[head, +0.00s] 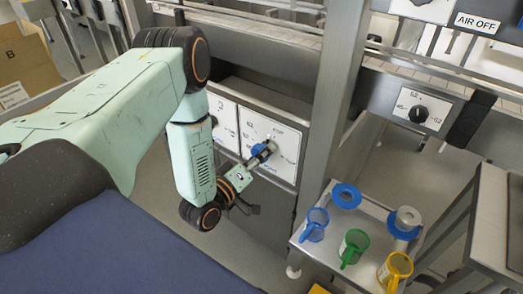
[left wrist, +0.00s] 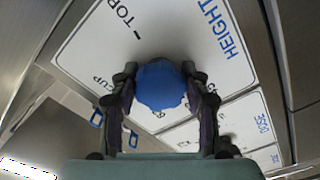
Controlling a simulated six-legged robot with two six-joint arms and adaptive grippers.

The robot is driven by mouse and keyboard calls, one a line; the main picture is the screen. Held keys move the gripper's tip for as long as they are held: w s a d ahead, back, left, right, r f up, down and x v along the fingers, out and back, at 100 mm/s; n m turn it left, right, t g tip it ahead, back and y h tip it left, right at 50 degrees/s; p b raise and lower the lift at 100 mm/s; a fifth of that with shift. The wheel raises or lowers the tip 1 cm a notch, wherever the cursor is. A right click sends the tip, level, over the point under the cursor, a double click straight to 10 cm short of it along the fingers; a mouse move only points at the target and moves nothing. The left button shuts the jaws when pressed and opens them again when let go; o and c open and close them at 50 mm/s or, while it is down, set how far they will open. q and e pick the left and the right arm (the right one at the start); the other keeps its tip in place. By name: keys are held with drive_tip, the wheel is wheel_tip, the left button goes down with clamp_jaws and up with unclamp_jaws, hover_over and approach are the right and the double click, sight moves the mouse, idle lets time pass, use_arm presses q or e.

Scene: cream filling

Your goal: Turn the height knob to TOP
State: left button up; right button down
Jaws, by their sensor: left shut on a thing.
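The height knob (left wrist: 160,85) is blue and round, on a white panel (left wrist: 105,45) printed HEIGHT, with TOP and CUP marks around it. My left gripper (left wrist: 160,76) is shut on the knob, one finger on each side. In the head view my left gripper (head: 262,152) reaches the panel (head: 288,157) from the front. Only a bit of the blue knob (head: 257,149) shows there. I cannot tell which mark the knob points at. My right gripper is not in view.
A second white panel marked DOSE (left wrist: 263,121) sits beside the height panel. A metal post (head: 333,85) rises right of it. A small metal table (head: 330,245) at lower right holds blue, green and yellow cups and blue rings. A dial (head: 418,113) is at upper right.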

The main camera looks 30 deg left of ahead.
use_arm(q)
drive_tip(key=m+p, duration=0.2)
drive_tip(key=m, duration=0.2)
drive_tip(key=shift+a+m, duration=0.1)
drive_tip(key=shift+m, duration=0.2)
drive_tip(key=m+p, duration=0.3)
drive_tip(key=m, duration=0.1)
drive_tip(key=shift+m, duration=0.3)
drive_tip(key=m+p, duration=0.2)
drive_tip(key=m, duration=0.2)
drive_tip(key=shift+a+m+p, duration=0.15)
drive_tip(key=shift+m+p, duration=0.15)
drive_tip(key=shift+w+a+m+p, duration=0.1)
drive_tip(key=shift+m+p, duration=1.05)
drive_tip(key=shift+m, duration=1.05)
drive_tip(key=o, duration=1.2)
drive_tip(key=shift+c, duration=0.2)
